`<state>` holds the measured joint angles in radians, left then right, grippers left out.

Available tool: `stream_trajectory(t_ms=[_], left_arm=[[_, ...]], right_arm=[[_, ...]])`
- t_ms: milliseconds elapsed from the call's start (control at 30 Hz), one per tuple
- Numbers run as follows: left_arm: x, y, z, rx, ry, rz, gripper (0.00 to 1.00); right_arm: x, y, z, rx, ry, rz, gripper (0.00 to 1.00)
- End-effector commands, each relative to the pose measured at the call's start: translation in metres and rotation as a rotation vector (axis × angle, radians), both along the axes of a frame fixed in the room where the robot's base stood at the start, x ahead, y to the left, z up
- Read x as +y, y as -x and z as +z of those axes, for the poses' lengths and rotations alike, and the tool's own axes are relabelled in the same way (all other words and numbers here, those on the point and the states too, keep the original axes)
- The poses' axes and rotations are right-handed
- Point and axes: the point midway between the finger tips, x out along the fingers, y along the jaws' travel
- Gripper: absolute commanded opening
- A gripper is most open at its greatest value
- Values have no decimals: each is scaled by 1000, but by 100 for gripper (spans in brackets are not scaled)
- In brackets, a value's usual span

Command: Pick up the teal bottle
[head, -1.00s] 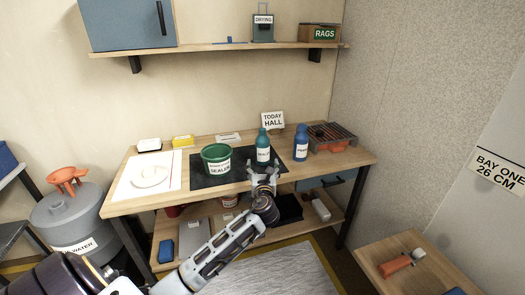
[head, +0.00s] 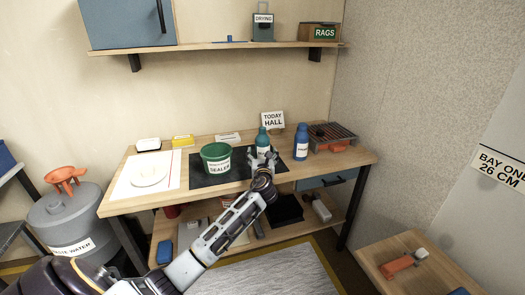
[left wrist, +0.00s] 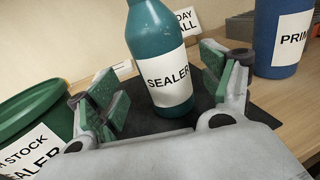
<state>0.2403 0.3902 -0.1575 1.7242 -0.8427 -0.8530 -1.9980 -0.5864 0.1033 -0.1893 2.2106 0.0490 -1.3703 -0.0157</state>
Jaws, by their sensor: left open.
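The teal bottle (head: 263,138) stands upright on the black mat (head: 205,180) on the workbench. Its white label reads "SEALER" in the left wrist view (left wrist: 158,60). My left gripper (head: 263,157) is open, directly in front of the bottle. In the left wrist view its two green-padded fingers (left wrist: 165,100) are spread, one on each side of the bottle's lower part, with gaps visible on both sides. In the head view the gripper hides the bottle's lower part. My right gripper is not in view.
A green sealer tub (head: 216,158) stands close left of the bottle, and a blue bottle (head: 301,142) close right. A "TODAY HALL" sign (head: 272,121) stands behind. A wire rack tray (head: 332,136) is at the bench's right end. A shelf (head: 215,46) hangs above.

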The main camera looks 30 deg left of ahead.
Motion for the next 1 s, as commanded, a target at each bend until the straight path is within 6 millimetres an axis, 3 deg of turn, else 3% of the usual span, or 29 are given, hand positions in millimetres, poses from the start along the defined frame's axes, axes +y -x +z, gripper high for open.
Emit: stream_trajectory(t_ms=[467, 1000], left_arm=[[2, -3, 0, -1, 1, 0, 80], [22, -38, 4, -1, 1, 0, 80]], right_arm=[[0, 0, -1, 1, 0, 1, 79], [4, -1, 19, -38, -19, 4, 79]])
